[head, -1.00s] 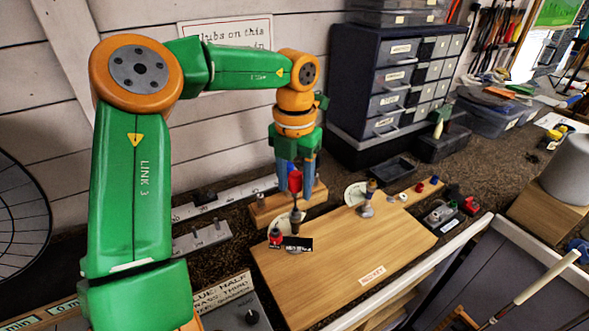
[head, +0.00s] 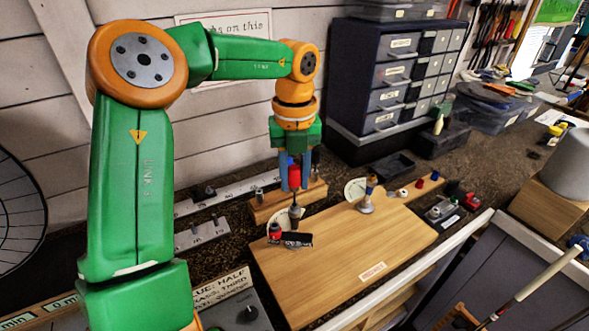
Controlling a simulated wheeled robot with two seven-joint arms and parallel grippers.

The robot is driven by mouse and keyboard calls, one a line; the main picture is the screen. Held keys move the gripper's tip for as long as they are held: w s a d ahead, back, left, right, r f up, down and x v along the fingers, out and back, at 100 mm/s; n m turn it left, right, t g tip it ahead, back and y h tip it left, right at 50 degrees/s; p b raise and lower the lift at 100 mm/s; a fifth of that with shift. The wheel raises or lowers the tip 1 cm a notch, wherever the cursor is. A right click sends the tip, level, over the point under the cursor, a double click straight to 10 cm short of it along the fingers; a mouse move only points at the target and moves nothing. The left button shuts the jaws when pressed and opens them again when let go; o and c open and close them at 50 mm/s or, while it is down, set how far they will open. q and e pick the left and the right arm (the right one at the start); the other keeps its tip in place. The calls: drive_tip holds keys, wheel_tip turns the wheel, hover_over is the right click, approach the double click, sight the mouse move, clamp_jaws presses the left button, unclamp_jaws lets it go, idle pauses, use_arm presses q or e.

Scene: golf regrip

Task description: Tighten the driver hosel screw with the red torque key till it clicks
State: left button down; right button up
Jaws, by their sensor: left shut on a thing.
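My left gripper (head: 294,183) points straight down and is shut on the red torque key (head: 294,174). The key is upright, with its dark shaft running down to a small dark-topped fitting (head: 294,210) at the left rear of the wooden board. I cannot tell whether its tip is seated there. A dark label plate (head: 297,239) and a small red-capped piece (head: 275,231) are just in front. My right gripper is not in view.
The wooden board (head: 340,265) has a wide bare middle. A wooden rack (head: 267,205) stands behind the key. Small coloured caps (head: 419,184) and a tray (head: 444,210) lie to the right. A drawer cabinet (head: 395,80) stands at the back.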

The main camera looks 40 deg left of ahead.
use_arm(q)
drive_tip(key=shift+r+m+p, duration=0.2)
drive_tip(key=shift+m+p, duration=0.15)
drive_tip(key=shift+m, duration=0.75)
drive_tip(key=shift+s+m, duration=0.1)
drive_tip(key=shift+m, duration=0.8)
drive_tip(key=shift+f+m, duration=0.2)
drive_tip(key=shift+m, duration=0.5)
drive_tip(key=m+p, duration=0.1)
drive_tip(key=m, duration=0.2)
drive_tip(key=shift+r+p, duration=0.15)
drive_tip(key=shift+p, duration=0.2)
drive_tip(key=shift+m, duration=1)
drive_tip(key=shift+a+f+m, duration=0.1)
drive_tip(key=shift+f+m, duration=0.1)
drive_tip(key=shift+m, duration=0.2)
